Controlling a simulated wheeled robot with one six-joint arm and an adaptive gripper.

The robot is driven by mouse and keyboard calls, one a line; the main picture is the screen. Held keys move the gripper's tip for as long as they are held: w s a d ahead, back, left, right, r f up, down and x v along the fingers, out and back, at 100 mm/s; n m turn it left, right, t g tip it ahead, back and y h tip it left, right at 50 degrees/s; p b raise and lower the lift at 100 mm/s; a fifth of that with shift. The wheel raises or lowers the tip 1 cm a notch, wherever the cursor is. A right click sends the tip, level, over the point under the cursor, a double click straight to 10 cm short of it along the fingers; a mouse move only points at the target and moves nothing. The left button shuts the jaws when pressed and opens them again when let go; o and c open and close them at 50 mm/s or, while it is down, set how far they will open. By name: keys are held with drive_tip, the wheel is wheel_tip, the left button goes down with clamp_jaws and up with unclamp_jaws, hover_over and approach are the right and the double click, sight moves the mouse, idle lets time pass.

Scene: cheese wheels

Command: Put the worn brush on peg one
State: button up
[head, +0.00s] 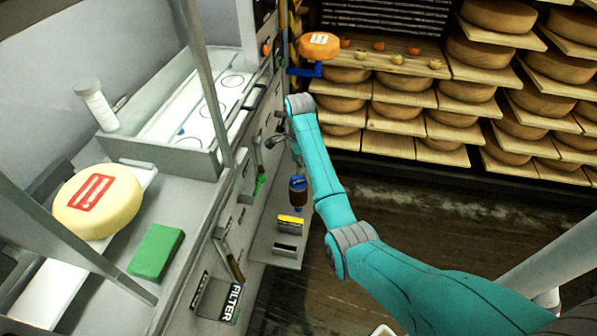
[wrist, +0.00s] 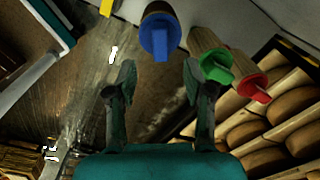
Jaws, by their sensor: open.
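My gripper (wrist: 159,80) is open, with nothing between its two fingers. In the head view my gripper (head: 279,138) is beside the grey panel front. In the wrist view, a blue-topped piece with a brown body (wrist: 160,35) lies just beyond the fingertips. A green-topped piece (wrist: 216,66) shows by the right finger, and a red-topped one (wrist: 252,88) farther right. In the head view, a blue-topped brown piece (head: 298,190) is below the gripper, by the panel. I cannot tell which piece is the worn brush, or make out peg one.
A yellow cheese wheel (head: 98,201) and a green block (head: 156,251) rest on the grey counter (head: 190,205). A slot labelled FILTER (head: 229,303) is on the panel front. An orange wheel (head: 319,45) sits on a blue bracket (head: 305,71). Shelves of cheese (head: 470,92) line the back.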

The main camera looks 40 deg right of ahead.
drive_tip(key=shift+r, duration=2.25)
